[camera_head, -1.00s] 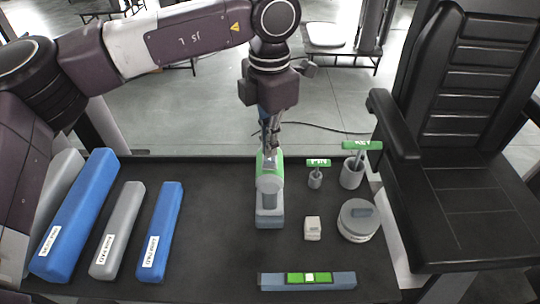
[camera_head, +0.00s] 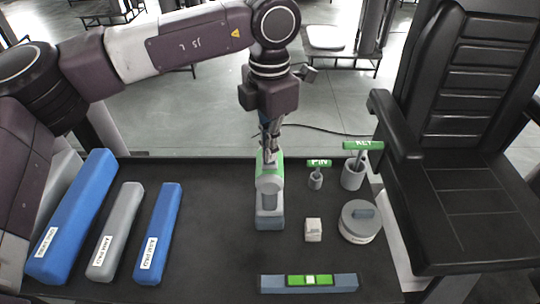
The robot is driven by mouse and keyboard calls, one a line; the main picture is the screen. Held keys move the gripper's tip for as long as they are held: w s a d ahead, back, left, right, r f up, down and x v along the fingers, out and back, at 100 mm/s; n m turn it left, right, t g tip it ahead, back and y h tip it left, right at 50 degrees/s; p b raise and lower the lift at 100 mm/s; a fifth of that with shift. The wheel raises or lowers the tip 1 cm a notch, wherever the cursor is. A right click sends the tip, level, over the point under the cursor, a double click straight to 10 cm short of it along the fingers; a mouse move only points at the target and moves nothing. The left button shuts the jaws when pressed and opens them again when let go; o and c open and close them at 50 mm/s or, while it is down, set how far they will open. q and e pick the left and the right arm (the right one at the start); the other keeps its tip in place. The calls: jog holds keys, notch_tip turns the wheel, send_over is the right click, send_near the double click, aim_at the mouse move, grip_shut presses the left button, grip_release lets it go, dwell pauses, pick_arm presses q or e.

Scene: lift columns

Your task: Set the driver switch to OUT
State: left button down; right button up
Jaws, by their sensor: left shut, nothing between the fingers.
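The driver (camera_head: 269,196) is a grey and green power tool standing upright on the dark table, left of the small white block. My left gripper (camera_head: 270,154) comes down from above onto the upper back of the driver. Its fingers are shut with nothing between them, and the tips are at or very near the green part. The switch itself is too small or hidden behind the fingers to make out. My right gripper is not in view.
Long blue and grey pads (camera_head: 158,235) lie at the left. Right of the driver are a small white block (camera_head: 313,230), a round grey canister (camera_head: 358,222), and green-handled PIN (camera_head: 317,172) and KEY (camera_head: 353,172) pieces in holders. A green-marked bar (camera_head: 309,282) lies in front. A black chair (camera_head: 455,160) stands right.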

pick_arm(q)
jog(key=shift+f, duration=0.25)
jog(key=shift+r, duration=0.1)
jog(key=shift+w+r+p, duration=0.1)
jog(key=shift+r+p, duration=0.3)
jog(key=shift+r, duration=0.4)
jog(key=shift+r+p, duration=1.3)
jog(key=shift+r, duration=1.4)
jog(key=shift+f, duration=0.1)
